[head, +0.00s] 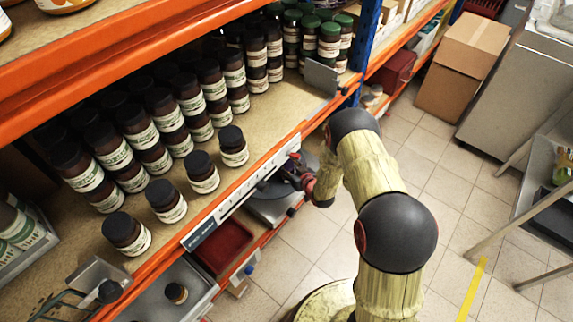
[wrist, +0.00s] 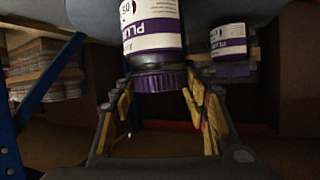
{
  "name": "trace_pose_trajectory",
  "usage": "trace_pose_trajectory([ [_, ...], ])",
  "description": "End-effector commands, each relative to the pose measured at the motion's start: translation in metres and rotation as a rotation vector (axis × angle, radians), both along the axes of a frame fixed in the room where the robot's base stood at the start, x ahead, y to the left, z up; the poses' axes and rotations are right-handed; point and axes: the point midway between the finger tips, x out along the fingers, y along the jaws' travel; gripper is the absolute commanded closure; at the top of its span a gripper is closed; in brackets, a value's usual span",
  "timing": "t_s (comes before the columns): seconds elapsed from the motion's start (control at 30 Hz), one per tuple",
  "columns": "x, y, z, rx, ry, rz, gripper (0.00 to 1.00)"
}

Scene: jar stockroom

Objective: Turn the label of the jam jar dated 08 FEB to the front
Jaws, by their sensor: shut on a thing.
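In the wrist view my gripper (wrist: 160,88) has its fingers on either side of a jar (wrist: 152,42) with a purple lid. The gripper is shut on this jar near its lid. Its white and purple label shows the letters "PLU", cut off at the side. A date of 08 FEB cannot be read. In the head view my gripper (head: 299,172) is at the front edge of the shelving; the held jar cannot be made out there.
A second purple-labelled jar (wrist: 228,42) is right of the held one. Rows of dark-lidded jars (head: 112,152) fill the upper shelf, with several along its front. A red bin (head: 224,246) sits below the shelf's front edge (head: 232,200). The tiled aisle is open.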

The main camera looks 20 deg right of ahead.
Motion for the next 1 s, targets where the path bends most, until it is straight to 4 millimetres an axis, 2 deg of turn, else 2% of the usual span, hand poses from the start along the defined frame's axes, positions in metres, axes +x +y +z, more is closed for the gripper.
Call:
trace_pose_trajectory([
  [0.8, 0.0005, -0.0003, -0.0046, -0.001, -0.001, 0.000, 1.00],
  [0.83, 0.0004, -0.0002, -0.0048, -0.001, -0.001, 0.000, 0.54],
  [1.0, 0.0001, -0.0001, -0.0051, 0.000, 0.000, 0.000, 0.44],
])
